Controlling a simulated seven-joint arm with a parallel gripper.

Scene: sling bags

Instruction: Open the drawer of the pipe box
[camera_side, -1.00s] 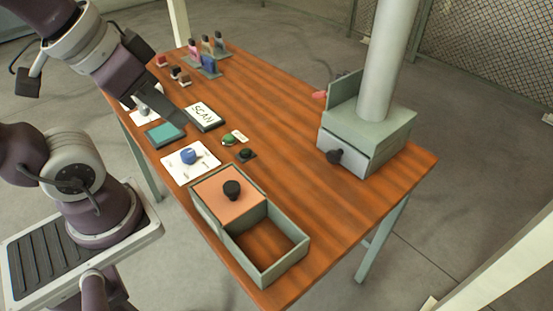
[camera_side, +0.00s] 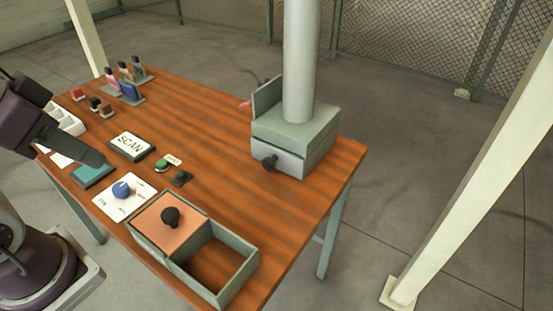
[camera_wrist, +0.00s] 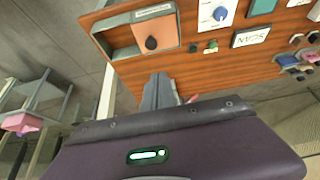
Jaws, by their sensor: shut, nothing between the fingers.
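The pipe box (camera_side: 290,138) is a grey-green box with a thick pipe (camera_side: 300,60) rising from its top, at the table's far right. Its drawer (camera_side: 284,163) is a lighter grey front low on the box, with a dark round knob (camera_side: 269,163). The drawer looks shut. My gripper (camera_side: 97,158) is at the left over the table, far from the pipe box. In the wrist view my gripper (camera_wrist: 158,88) is shut with nothing between its fingers. The pipe box does not clearly show in the wrist view.
An open-topped box (camera_side: 231,287) with an orange lid and black knob (camera_side: 171,215) stands at the front. A blue dial (camera_side: 122,190), green and black buttons, a SCAN pad (camera_side: 130,144) and small coloured blocks lie on the left. The middle of the table (camera_side: 215,125) is clear.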

